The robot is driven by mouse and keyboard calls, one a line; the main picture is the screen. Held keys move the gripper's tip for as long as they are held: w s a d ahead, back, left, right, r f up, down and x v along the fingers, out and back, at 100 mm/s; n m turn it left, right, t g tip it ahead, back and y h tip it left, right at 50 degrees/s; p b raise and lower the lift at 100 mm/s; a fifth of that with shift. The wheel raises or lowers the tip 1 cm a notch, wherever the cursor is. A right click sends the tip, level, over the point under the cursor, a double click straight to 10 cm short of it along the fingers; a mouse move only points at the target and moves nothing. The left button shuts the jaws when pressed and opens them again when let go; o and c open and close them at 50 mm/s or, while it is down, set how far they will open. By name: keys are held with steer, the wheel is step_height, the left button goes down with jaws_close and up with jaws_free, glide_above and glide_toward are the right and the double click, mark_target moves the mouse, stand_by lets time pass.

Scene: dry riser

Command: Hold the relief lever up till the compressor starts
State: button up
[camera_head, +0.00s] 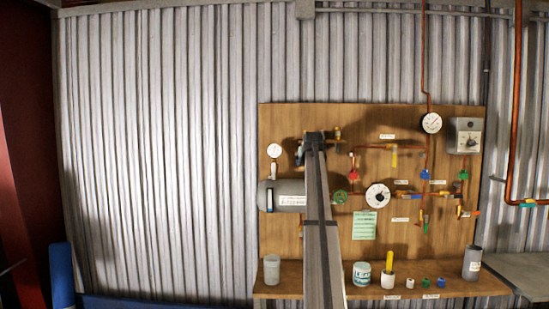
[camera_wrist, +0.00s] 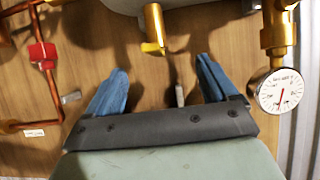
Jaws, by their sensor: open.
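The grey tank (camera_head: 285,196) is mounted at the left of the wooden board, partly hidden by my arm. In the wrist view, turned over, the tank (camera_wrist: 185,8) is at the top edge. A brass fitting (camera_wrist: 153,22) with a yellow end (camera_wrist: 151,48) stands out from it. A small pale rod-like piece (camera_wrist: 179,94) lies between my fingers; I cannot tell whether it is the relief lever. My gripper (camera_wrist: 160,75) is open, its blue fingers apart on either side, touching nothing visible. In the head view my gripper (camera_head: 315,136) hides the fittings above the tank.
A gauge (camera_wrist: 281,90) on a brass stem is close to one finger. A red valve handle (camera_wrist: 41,54) on copper pipe is at the other side. A grey box with a dial (camera_head: 464,136) is at upper right. A shelf (camera_head: 400,282) holds a cup, tub and bottle.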

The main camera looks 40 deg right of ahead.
steer(key=shift+o, duration=0.6)
steer(key=s+a, duration=0.5)
steer(key=shift+s+a, duration=0.35)
